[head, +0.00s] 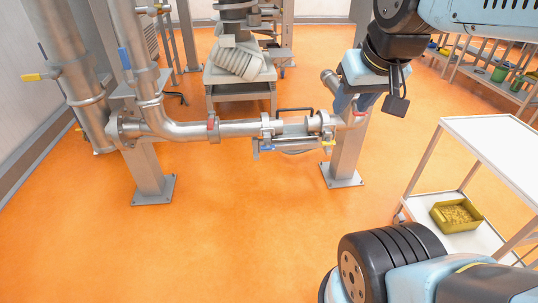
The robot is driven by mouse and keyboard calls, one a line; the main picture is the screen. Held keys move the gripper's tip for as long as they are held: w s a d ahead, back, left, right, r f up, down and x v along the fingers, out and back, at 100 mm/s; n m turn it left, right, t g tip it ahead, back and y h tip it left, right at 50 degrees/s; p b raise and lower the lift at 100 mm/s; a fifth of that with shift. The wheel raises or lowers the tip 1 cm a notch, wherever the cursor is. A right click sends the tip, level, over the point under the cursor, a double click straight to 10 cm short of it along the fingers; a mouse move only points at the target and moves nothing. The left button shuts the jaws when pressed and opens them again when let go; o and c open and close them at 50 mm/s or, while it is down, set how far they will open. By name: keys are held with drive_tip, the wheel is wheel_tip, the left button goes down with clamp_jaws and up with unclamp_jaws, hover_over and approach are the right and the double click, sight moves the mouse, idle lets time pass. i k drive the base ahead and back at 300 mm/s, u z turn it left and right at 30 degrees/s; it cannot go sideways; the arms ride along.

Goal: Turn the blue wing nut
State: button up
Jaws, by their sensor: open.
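The blue wing nut (267,149) shows as a small blue piece low on the horizontal steel pipe assembly, near a clamp left of the pipe's clear-looking middle section. Its exact shape and angle are too small to tell. My gripper (354,108) hangs from the arm at upper right, in front of the pipe's right end. Its jaws are open and nothing shows between them. It is to the right of and apart from the blue wing nut.
Two grey posts hold the pipe. A white cart (500,150) with a yellow bin (456,214) stands at right. The orange floor (230,230) in front is clear.

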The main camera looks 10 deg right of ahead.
sight(267, 146)
drive_tip(key=z, duration=0.05)
drive_tip(key=k, duration=0.85)
drive_tip(key=z, duration=0.55)
drive_tip(key=i, duration=1.5)
drive_tip(key=u, duration=0.05)
